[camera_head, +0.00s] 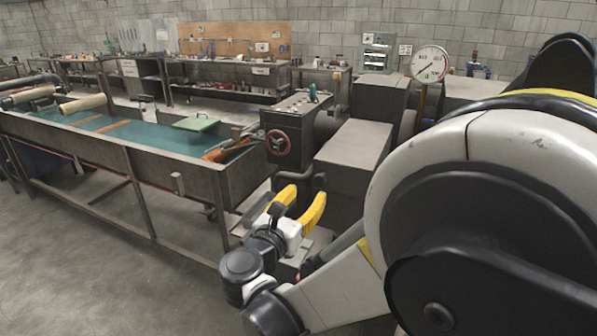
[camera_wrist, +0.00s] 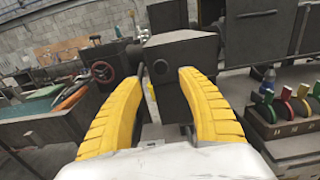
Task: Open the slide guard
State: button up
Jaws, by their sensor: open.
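I cannot pick out the slide guard for certain. A grey machine with boxy housings (camera_head: 352,150) stands at the centre of the head view. In the wrist view, a dark grey housing (camera_wrist: 180,52) lies straight ahead, beyond my fingers. My gripper (camera_head: 303,194) is in front of the machine and low, with its two yellow fingers spread. In the wrist view my gripper (camera_wrist: 162,82) is open and nothing is between the fingers. I see no contact with the machine.
A red handwheel (camera_head: 278,143) is on the machine's front; left of it is a long trough table (camera_head: 150,160) with a green plate (camera_head: 195,122). A dial gauge (camera_head: 430,64) stands behind. Coloured levers (camera_wrist: 285,106) stand right in the wrist view. The floor at left is clear.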

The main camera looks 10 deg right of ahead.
aim_at(319, 179)
jog(key=b+x, duration=0.2)
jog(key=x, duration=0.7)
jog(key=shift+w+d, duration=0.15)
grip_shut()
